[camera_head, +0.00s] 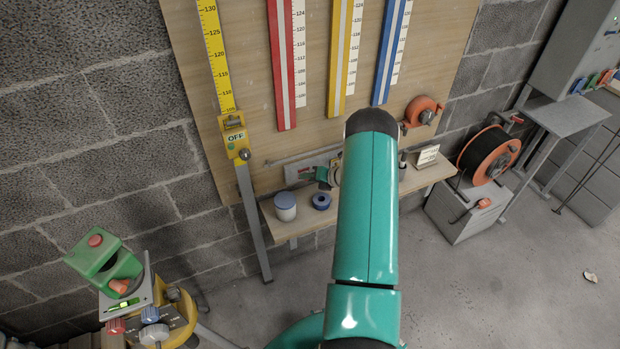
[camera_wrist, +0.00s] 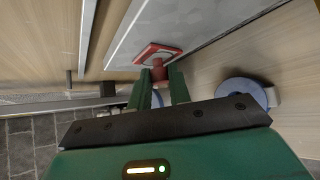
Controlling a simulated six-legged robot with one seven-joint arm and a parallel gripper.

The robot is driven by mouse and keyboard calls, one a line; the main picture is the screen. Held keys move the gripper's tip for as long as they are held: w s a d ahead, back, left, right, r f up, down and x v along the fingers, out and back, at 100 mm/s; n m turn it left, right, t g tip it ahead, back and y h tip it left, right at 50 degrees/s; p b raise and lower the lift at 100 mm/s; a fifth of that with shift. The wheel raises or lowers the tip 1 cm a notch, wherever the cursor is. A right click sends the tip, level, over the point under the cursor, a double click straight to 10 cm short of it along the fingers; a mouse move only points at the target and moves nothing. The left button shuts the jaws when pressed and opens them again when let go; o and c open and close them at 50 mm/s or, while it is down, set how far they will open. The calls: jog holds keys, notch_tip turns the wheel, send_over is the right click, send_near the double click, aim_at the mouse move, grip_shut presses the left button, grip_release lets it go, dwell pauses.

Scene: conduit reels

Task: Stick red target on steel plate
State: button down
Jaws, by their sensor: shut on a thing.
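My gripper (camera_wrist: 162,88) is shut on the round red knob at the back of the red target (camera_wrist: 158,54). The target is a flat red square with a pale middle, seen at a slant in the wrist view. It lies over the pale grey steel plate (camera_wrist: 205,28), close to its surface; I cannot tell whether they touch. In the head view the steel plate (camera_head: 292,175) shows as a grey strip on the wooden board above the shelf. My arm hides part of the area around my gripper there.
Coloured rulers hang above. Floor at the right is mostly clear.

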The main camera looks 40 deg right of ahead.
jog(key=c, duration=0.7)
grip_release()
jog(key=shift+c, duration=0.2)
jog(key=shift+s, duration=0.1)
jog(key=s+a, duration=0.2)
jog(key=s, duration=0.6)
jog(key=shift+s+a, duration=0.2)
jog(key=shift+a, duration=0.05)
dwell(0.7)
